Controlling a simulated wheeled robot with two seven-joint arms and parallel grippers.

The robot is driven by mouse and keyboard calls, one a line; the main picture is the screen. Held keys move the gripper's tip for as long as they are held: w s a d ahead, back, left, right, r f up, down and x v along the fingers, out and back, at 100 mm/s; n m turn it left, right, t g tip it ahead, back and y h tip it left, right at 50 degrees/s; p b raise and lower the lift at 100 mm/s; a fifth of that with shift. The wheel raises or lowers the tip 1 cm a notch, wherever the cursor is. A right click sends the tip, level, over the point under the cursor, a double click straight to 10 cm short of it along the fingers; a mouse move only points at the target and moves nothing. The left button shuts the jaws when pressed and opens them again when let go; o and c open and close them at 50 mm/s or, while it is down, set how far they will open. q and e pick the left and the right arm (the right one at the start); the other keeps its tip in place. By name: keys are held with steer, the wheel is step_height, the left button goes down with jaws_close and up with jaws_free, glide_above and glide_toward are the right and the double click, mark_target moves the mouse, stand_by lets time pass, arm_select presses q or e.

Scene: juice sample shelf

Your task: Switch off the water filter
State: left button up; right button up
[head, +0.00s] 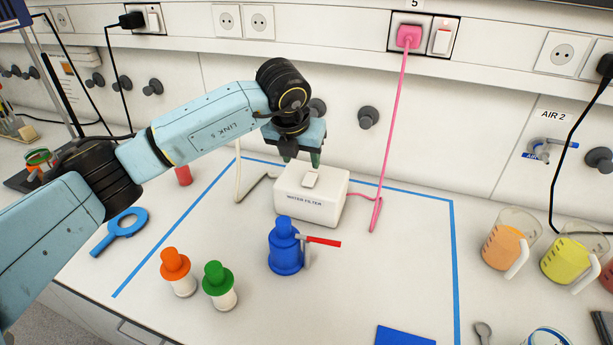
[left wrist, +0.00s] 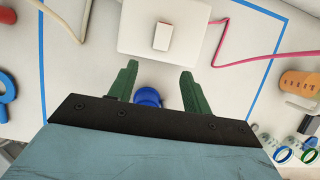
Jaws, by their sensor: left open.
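The white water filter (head: 311,198) stands at the back of the blue-taped area, with a pale rocker switch (head: 311,179) on its top. In the left wrist view the filter (left wrist: 192,37) and its switch (left wrist: 163,36) lie beyond the fingertips. My left gripper (head: 301,157) hangs above and just behind the filter's top, apart from the switch in the picture. In the left wrist view its green fingers (left wrist: 158,72) are spread and empty. A pink cord (head: 388,150) runs from the filter to a pink plug (head: 408,37) in wall socket 5, which has a switch (head: 441,41) beside it. My right gripper does not show.
A blue bottle with a red lever (head: 285,248) stands in front of the filter. An orange-capped bottle (head: 178,272) and a green-capped bottle (head: 219,286) stand front left. A blue magnifier-shaped object (head: 122,230) lies left. Beakers of coloured juice (head: 507,245) stand right.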

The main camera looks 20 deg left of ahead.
mark_target(308, 182)
arm_select(q)
steer(key=x, duration=0.9)
steer(key=shift+w+d+f, duration=0.1)
steer(key=shift+f, duration=0.15)
steer(key=shift+c, duration=0.4)
steer(key=c, duration=0.9)
steer(key=shift+w+r+g, duration=0.15)
steer(key=shift+w+g, duration=0.15)
steer(key=shift+g, duration=0.4)
steer(key=shift+w+r+g+b, duration=0.2)
steer(key=shift+g+b, duration=0.6)
steer(key=shift+g, duration=0.1)
steer(key=o, duration=1)
steer(key=shift+r, duration=0.1)
